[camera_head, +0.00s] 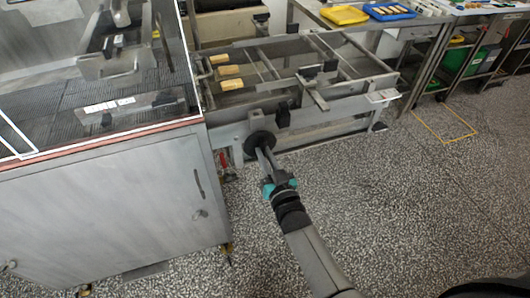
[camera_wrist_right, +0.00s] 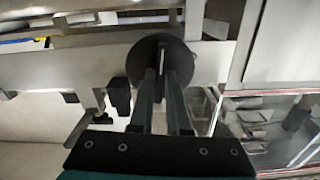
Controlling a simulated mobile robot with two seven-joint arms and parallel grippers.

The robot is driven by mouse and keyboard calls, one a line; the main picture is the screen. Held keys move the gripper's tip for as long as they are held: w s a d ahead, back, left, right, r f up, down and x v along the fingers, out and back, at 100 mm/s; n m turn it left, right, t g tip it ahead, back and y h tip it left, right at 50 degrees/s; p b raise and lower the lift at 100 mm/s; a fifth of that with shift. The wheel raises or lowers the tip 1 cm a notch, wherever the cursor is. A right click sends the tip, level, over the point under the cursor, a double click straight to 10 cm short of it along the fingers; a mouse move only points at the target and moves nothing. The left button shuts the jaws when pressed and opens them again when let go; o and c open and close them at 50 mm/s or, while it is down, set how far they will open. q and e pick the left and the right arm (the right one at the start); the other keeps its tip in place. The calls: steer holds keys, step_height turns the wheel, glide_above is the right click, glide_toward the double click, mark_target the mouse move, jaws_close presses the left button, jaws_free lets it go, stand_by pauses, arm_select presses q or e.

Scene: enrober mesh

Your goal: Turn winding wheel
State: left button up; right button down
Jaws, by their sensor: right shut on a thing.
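The winding wheel (camera_head: 260,143) is a dark round disc on the front side of the steel conveyor frame. In the right wrist view the wheel (camera_wrist_right: 142,62) is seen nearly face on, with a light slot or bar at its middle. My right gripper (camera_head: 265,158) reaches up to the wheel from below. In the right wrist view its two fingers (camera_wrist_right: 163,75) end at the wheel's face, close together, shut on a part of the wheel. The fingertips hide just what they grip. My left gripper is not in view.
The enrober cabinet (camera_head: 110,210) with a glass hood stands left of the wheel. Several pale bars (camera_head: 229,71) lie on the conveyor (camera_head: 285,85). A yellow tray (camera_head: 344,14) and a blue tray (camera_head: 389,10) stand on a table behind. The speckled floor at right is clear.

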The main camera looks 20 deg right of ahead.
steer(key=m, duration=1)
steer(key=shift+m, duration=0.3)
stand_by(0.4)
steer(key=c, duration=0.9)
jaws_free()
steer(key=s, duration=0.5)
steer(key=s+p, duration=0.1)
steer(key=s, duration=0.4)
steer(key=s+p, duration=0.1)
steer(key=s, duration=0.4)
steer(key=shift+s+d, duration=0.1)
steer(key=shift+d, duration=0.15)
